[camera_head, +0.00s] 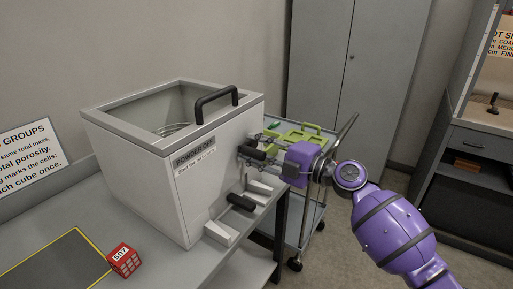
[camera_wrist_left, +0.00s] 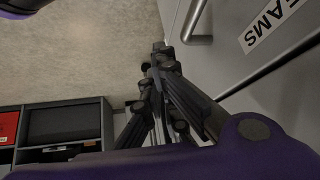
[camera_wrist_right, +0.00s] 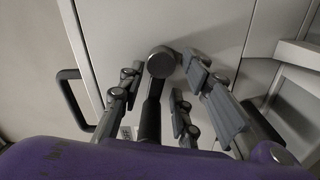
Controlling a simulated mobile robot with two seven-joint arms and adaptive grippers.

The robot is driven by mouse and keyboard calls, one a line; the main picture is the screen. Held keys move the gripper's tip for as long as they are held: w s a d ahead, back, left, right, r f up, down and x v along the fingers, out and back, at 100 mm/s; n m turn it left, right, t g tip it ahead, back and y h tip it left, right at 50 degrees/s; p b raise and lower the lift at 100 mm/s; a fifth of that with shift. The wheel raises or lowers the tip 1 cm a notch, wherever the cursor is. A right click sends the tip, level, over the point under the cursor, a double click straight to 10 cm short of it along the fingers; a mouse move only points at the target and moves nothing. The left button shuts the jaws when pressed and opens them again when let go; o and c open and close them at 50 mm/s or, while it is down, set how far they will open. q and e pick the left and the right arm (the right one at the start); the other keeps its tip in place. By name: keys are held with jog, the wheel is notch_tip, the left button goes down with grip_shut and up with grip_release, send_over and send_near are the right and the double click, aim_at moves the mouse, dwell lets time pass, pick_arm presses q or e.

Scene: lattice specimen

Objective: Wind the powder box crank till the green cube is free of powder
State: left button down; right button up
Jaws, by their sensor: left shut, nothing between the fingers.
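The powder box (camera_head: 150,168) is a grey-white, open-topped bin on the bench, with a black handle on its rim and a label on its front. A black crank (camera_head: 250,153) sticks out of that front wall. My right gripper (camera_head: 262,144) is at the crank; in the right wrist view its fingers (camera_wrist_right: 160,85) stand apart on either side of the crank (camera_wrist_right: 151,112). Contact is not clear. Inside the box only a pale ring-like edge (camera_head: 173,129) shows; I cannot make out the green cube. My left gripper (camera_wrist_left: 165,75) is shut and empty, seen only in the left wrist view.
A second black handle (camera_head: 240,202) and pale ledges are below the crank. A cart (camera_head: 306,222) with a green tray (camera_head: 298,134) stands behind my right gripper, before a grey cabinet (camera_head: 350,90).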

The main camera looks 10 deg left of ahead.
grip_shut()
jog(key=m+b, duration=0.5)
jog(key=b, duration=0.5)
jog(key=shift+w+r, duration=0.1)
pick_arm(q)
notch_tip(320, 180, down, 9)
jog(key=s, duration=0.2)
jog(key=shift+s+d+g, duration=0.3)
jog(key=shift+d+g, duration=0.05)
jog(key=shift+g, duration=0.05)
pick_arm(e)
jog(key=shift+m, duration=0.8)
